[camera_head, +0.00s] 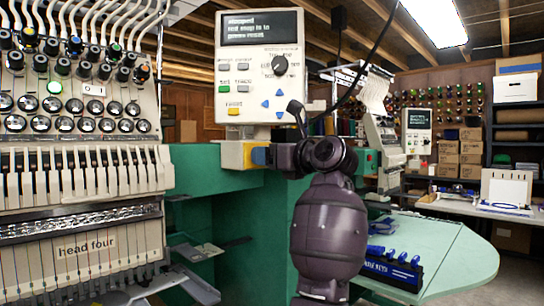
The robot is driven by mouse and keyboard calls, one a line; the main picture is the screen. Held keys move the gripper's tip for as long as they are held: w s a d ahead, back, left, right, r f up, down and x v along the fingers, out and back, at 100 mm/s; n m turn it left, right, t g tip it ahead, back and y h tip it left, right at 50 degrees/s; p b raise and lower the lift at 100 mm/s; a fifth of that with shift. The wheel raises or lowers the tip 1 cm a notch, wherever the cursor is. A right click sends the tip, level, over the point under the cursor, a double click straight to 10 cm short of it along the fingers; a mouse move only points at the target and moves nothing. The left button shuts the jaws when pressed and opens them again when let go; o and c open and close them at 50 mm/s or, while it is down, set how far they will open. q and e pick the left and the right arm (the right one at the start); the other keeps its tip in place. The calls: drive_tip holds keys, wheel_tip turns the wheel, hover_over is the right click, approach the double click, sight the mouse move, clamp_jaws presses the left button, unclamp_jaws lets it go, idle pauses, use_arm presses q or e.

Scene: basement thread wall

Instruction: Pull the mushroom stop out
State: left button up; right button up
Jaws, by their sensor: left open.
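A yellow box (233,155) sits on the green machine body, just below the white control panel (233,80). No red mushroom stop shows clearly; my gripper covers the right side of the box, where a stop could be hidden. The panel's screen (258,27) has small text that seems to read "stopped", with lines about a red stop and green reset. My left gripper (273,155) is at the right side of the yellow box, open. Its dark arm rises from below at the centre. I cannot tell whether it touches anything. My right gripper is out of view.
The embroidery head marked "head four" (86,247) fills the left. A green table (450,250) with a dark blue tool rack (385,268) stands at the right. Another machine panel (417,130), shelves and boxes are behind. A black cable hangs near the panel's right side.

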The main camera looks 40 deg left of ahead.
use_arm(q)
clamp_jaws()
drive_tip(key=shift+d+f+p, duration=0.1)
drive_tip(key=shift+d+p, duration=0.35)
drive_tip(key=shift+d, duration=0.05)
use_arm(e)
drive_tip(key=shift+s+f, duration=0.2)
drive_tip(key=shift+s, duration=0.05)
use_arm(q)
drive_tip(key=shift+c, duration=1)
unclamp_jaws()
drive_tip(key=shift+d, duration=0.1)
drive_tip(key=shift+o, duration=1)
drive_tip(key=shift+d, duration=0.1)
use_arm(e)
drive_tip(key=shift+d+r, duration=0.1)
